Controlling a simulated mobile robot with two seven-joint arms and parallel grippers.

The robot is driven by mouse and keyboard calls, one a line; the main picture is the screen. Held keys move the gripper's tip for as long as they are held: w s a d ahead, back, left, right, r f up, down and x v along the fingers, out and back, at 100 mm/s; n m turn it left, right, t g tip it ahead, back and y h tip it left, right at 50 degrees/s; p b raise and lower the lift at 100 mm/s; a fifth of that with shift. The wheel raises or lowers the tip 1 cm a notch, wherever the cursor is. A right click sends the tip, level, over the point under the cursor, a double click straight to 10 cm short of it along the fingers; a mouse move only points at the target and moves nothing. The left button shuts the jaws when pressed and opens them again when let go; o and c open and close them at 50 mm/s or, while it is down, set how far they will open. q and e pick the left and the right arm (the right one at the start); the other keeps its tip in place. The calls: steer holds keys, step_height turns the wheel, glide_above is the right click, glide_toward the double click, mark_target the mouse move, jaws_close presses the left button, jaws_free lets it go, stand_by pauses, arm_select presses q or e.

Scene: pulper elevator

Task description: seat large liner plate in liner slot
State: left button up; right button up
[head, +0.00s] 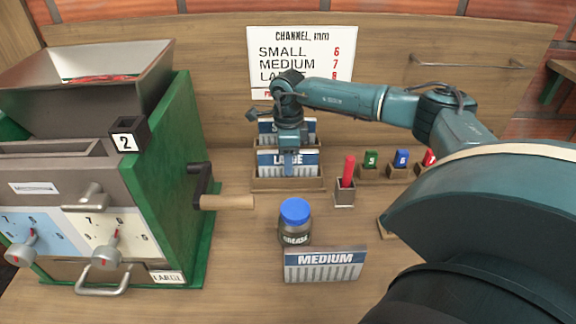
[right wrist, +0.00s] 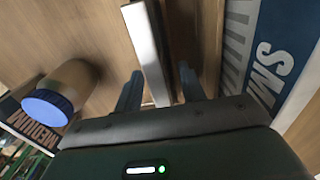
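The large liner plate (head: 288,171), marked LARGE in white on blue, stands upright in the front of a wooden rack. My right gripper (head: 289,160) is above it, pointing down. In the right wrist view the open fingers (right wrist: 158,88) straddle the plate's pale top edge (right wrist: 146,45), with a visible gap on the right side. The green pulper (head: 172,150) stands at the left. A long, trough-like opening (head: 50,148) shows on its upper front; I cannot tell if this is the liner slot. My left gripper is not in view.
The SMALL plate (right wrist: 265,65) stands behind the large one. The MEDIUM plate (head: 325,265) and a blue-lidded jar (head: 295,220) are at the front. A crank handle (head: 226,202) sticks out from the pulper. A red marker in a holder (head: 345,192) stands right of the rack (head: 262,185).

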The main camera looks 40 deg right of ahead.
steer(key=shift+c, duration=0.3)
jaws_close()
stand_by(0.3)
